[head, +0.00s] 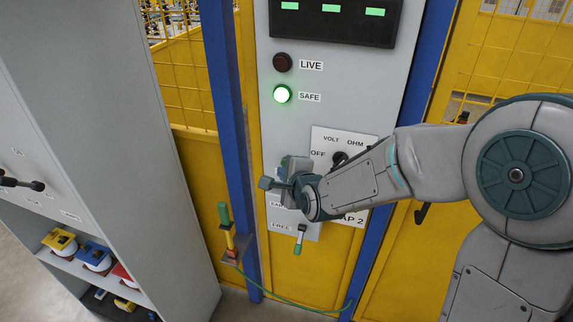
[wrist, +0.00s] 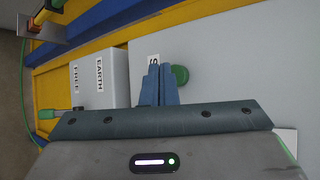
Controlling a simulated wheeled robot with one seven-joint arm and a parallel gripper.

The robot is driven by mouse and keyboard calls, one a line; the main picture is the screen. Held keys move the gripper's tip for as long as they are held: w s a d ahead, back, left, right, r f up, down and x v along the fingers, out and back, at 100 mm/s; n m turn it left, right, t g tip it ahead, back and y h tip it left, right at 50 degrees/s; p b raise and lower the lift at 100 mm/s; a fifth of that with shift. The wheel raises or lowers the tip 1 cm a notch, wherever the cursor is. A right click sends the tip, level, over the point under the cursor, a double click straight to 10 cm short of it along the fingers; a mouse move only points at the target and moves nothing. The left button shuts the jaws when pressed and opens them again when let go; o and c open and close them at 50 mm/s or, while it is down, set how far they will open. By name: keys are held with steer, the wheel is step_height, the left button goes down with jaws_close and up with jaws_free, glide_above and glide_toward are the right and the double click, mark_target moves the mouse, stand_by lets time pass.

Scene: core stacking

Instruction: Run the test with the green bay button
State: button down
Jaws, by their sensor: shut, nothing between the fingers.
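A round green button (wrist: 180,75) shows on the grey panel in the wrist view, just right of my fingertips. A white label beside it is partly covered by my fingers, with only an "S" readable. My gripper (wrist: 159,72) is shut and empty, its blue fingers pointing at the panel. I cannot tell whether they touch it. In the head view my gripper (head: 270,184) is in front of the panel's lower left, and the button cannot be made out there. The SAFE lamp (head: 282,94) glows green; the LIVE lamp (head: 282,62) is dark.
A box labelled EARTH and FREE (wrist: 98,78) sits left of my fingers, with a green-tipped lever (head: 299,240) below. A selector dial (head: 339,158) is on a white plate. A green-handled tool (head: 224,215) stands by the blue post. A grey cabinet (head: 130,130) fills the left.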

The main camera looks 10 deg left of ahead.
steer(key=shift+w, duration=0.15)
steer(key=shift+w, duration=0.3)
steer(key=shift+w+d, duration=0.1)
steer(key=shift+w, duration=0.4)
stand_by(0.6)
steer(key=shift+s, duration=0.9)
steer(key=shift+s, duration=0.15)
steer(key=s, duration=0.4)
steer(key=shift+s+a, duration=0.3)
steer(key=shift+s, duration=0.05)
steer(key=shift+d, duration=0.1)
stand_by(0.5)
